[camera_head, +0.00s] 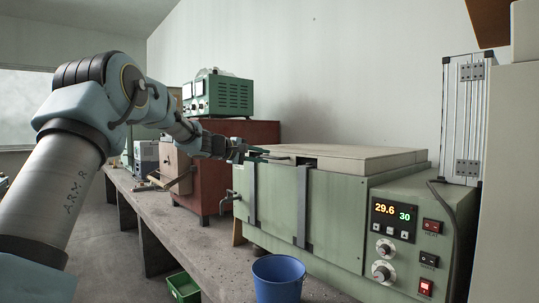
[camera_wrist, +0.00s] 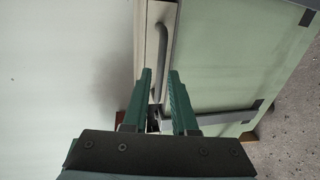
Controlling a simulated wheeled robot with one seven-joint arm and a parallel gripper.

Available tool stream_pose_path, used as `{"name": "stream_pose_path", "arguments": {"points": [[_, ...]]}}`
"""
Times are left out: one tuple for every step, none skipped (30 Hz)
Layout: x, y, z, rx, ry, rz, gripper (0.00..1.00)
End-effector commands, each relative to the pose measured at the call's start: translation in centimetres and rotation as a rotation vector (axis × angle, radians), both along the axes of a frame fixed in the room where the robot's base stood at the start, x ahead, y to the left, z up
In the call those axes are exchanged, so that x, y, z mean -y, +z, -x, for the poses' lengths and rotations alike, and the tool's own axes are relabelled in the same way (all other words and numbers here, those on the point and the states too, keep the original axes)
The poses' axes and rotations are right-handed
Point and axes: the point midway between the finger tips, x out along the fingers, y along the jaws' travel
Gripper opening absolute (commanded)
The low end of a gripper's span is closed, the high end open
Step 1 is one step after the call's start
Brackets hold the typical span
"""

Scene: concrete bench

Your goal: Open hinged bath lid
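The green bath (camera_head: 334,205) stands on the concrete bench, with its pale hinged lid (camera_head: 365,157) lying flat and shut on top. My gripper (camera_head: 265,155) is at the lid's left front edge. In the wrist view, the two green fingers of my gripper (camera_wrist: 159,73) are apart. The dark curved lid handle (camera_wrist: 161,40) runs along the pale lid edge, with its lower end in line with the gap between the fingers. I cannot tell whether either finger touches it.
The control panel (camera_head: 407,240) reads 29.6 and 30. Dark straps (camera_head: 302,205) run down the bath's front. A tap (camera_head: 229,199) sticks out at its left. A red-brown cabinet (camera_head: 240,133) carries a green instrument (camera_head: 228,97). A blue bucket (camera_head: 278,282) stands in front.

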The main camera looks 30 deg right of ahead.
Motion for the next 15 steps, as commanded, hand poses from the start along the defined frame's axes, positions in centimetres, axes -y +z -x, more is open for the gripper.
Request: {"name": "stream_pose_path", "arguments": {"points": [[0.9,0.1,-0.1,-0.001,-0.001,-0.001,0.26],[1.4,-0.1,-0.2,-0.002,-0.001,-0.002,0.26],[1.9,-0.2,-0.3,0.0,-0.001,-0.001,0.26],[2.3,-0.3,-0.4,0.0,-0.001,-0.001,0.26],[2.6,-0.4,-0.5,-0.001,-0.002,-0.001,0.26],[3.0,-0.5,-0.5,0.0,-0.001,-0.001,0.26],[3.2,-0.5,-0.6,0.0,-0.001,-0.001,0.26],[3.4,-0.6,-0.7,0.0,0.0,-0.002,0.26],[3.6,-0.7,-0.7,0.0,0.001,-0.002,0.26],[3.7,-0.8,-0.7,0.0,0.001,-0.002,0.26],[3.8,-0.8,-0.8,0.001,0.001,-0.002,0.26],[3.9,-0.9,-0.8,0.001,0.001,-0.002,0.26],[3.9,-0.9,-0.8,0.001,0.001,-0.002,0.26],[3.9,-0.9,-0.8,0.001,0.001,-0.002,0.26],[3.9,-0.9,-0.8,0.001,0.001,-0.002,0.26]]}}
